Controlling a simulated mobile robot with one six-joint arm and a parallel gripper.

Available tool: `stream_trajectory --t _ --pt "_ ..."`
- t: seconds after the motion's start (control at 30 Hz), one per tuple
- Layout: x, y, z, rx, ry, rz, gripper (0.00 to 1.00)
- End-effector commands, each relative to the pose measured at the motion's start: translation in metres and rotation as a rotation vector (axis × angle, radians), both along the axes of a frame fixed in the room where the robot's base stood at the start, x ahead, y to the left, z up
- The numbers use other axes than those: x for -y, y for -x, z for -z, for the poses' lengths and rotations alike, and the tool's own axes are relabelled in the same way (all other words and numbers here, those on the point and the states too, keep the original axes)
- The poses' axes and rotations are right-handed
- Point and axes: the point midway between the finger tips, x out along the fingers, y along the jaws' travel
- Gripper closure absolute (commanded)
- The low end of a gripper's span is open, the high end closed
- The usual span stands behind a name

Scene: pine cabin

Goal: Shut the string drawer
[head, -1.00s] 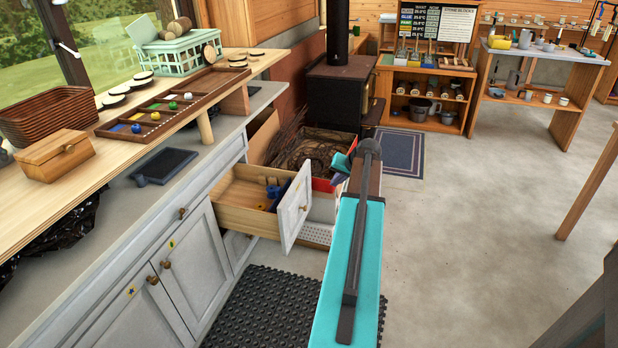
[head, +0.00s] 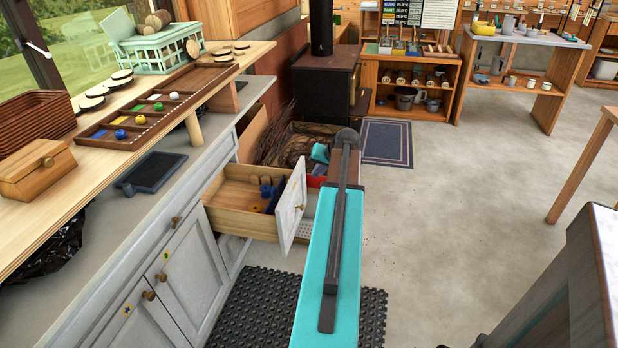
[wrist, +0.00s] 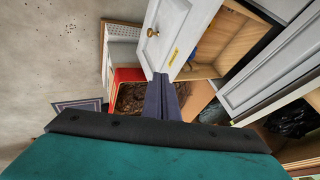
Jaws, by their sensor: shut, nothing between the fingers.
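The string drawer (head: 228,218) stands pulled out from the grey cabinet in the head view, with blue and yellow small items inside. Its pale grey front (head: 291,205) faces right. In the wrist view the drawer front (wrist: 187,22) shows a round brass knob (wrist: 152,32) and a yellow label, too small to read. My gripper (wrist: 159,80) is shut and empty, its dark fingertips by the lower edge of the drawer front in the picture. I cannot tell whether they touch it. In the head view my arm hides the fingers.
Cabinet doors (head: 190,278) are shut below the counter. A box of twigs (head: 290,147) stands just beyond the drawer, before the dark stove (head: 325,90). A black rubber mat (head: 255,310) lies in front. Bare floor (head: 440,220) is open to the right. A dark-sided piece of furniture (head: 550,285) stands at lower right.

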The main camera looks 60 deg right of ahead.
Motion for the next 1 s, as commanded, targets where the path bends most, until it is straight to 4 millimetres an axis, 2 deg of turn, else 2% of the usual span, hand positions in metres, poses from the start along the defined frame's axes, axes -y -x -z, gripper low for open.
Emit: stream_trajectory --t 0.37,0.9,1.0 --pt "0.013 -0.005 0.019 0.0 -0.001 0.013 1.0" --pt "0.031 -0.047 0.081 -0.001 -0.003 0.015 1.0" --pt "0.026 -0.059 0.079 0.001 -0.001 0.014 1.0"
